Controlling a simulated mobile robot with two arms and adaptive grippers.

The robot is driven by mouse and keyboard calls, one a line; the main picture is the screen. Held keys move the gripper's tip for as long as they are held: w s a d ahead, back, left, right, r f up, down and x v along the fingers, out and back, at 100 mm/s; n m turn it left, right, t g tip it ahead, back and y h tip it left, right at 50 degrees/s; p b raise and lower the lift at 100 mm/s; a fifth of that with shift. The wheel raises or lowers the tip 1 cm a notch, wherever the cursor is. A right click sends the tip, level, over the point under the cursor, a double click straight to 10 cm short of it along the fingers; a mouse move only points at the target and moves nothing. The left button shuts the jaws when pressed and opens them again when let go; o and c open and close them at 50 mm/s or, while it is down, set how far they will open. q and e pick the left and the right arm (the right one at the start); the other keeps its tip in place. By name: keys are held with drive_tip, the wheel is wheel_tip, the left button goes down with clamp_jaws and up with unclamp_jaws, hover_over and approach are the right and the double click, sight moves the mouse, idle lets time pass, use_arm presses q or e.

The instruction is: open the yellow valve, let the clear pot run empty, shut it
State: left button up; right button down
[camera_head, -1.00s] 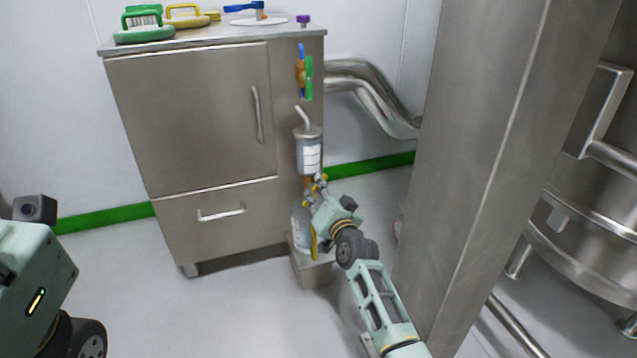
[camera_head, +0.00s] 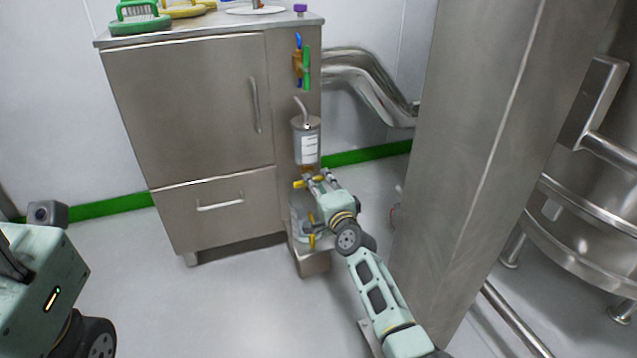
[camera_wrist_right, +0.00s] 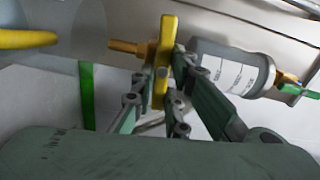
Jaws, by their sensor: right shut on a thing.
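The pot (camera_head: 306,147) is a grey-looking cylinder with a white label and a bent tube on top, mounted on the cabinet's side. It also shows in the right wrist view (camera_wrist_right: 232,70); I cannot tell its level. The yellow valve (camera_wrist_right: 166,50) has a flat yellow handle on a brass stem. Below the pot, the handle shows small in the head view (camera_head: 300,184). My right gripper (camera_head: 312,181) is shut on this handle, with a finger on each side (camera_wrist_right: 166,75). A clear bottle (camera_head: 299,208) stands below, partly hidden by my gripper. My left gripper is out of view.
A steel cabinet (camera_head: 190,110) with a green-handled item (camera_head: 140,20) on top stands behind. A blue and green valve (camera_head: 302,65) sits above the pot. A steel column (camera_head: 480,150) stands close right of my right arm. Open floor lies in front.

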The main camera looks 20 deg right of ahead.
drive_tip(key=shift+m, duration=0.7)
drive_tip(key=c, duration=1.8)
unclamp_jaws()
drive_tip(key=shift+o, duration=0.2)
drive_tip(key=s, duration=1.2)
drive_tip(key=shift+d, duration=0.15)
